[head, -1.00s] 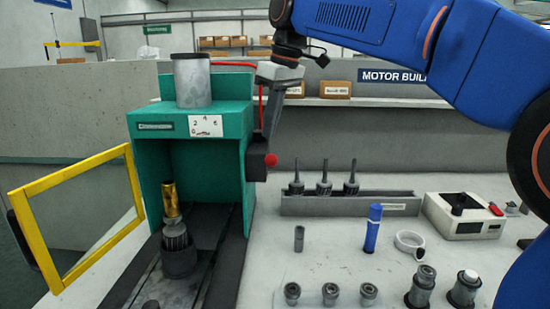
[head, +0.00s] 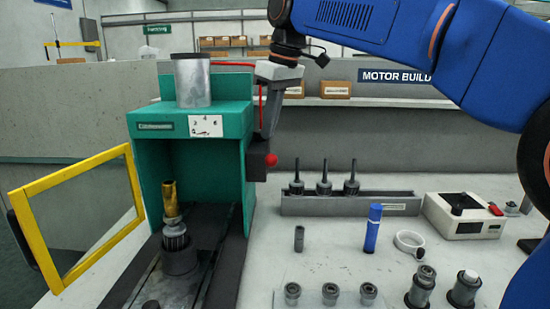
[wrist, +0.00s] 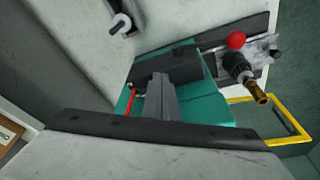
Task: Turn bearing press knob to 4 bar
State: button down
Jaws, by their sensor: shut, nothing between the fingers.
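The green bearing press (head: 149,145) stands at the left in the head view, and its top and side show in the wrist view (wrist: 205,108). A small white scale plate (head: 206,126) with numbers is on its upper front. I cannot clearly make out a knob or its setting there. A dark block with a red ball (head: 271,160) sits on the press's right side; the ball also shows in the wrist view (wrist: 236,40). My gripper (head: 266,136) is shut and empty, pointing down beside the press's upper right side, just above that block. I cannot tell whether it touches.
The yellow guard frame (head: 86,169) stands open at the left. A brass part (head: 171,197) stands inside the press. A grey cylinder (head: 192,82) is on top. A rack (head: 330,204), a blue bottle (head: 373,228), a white device (head: 464,215) and several bearings occupy the bench at right.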

jog(key=v, duration=0.4)
jog(key=a+v, duration=0.1)
jog(key=shift+w+d+r, duration=0.1)
jog(key=shift+w+r, duration=0.1)
jog(key=shift+r, duration=0.3)
jog(key=shift+s, duration=0.15)
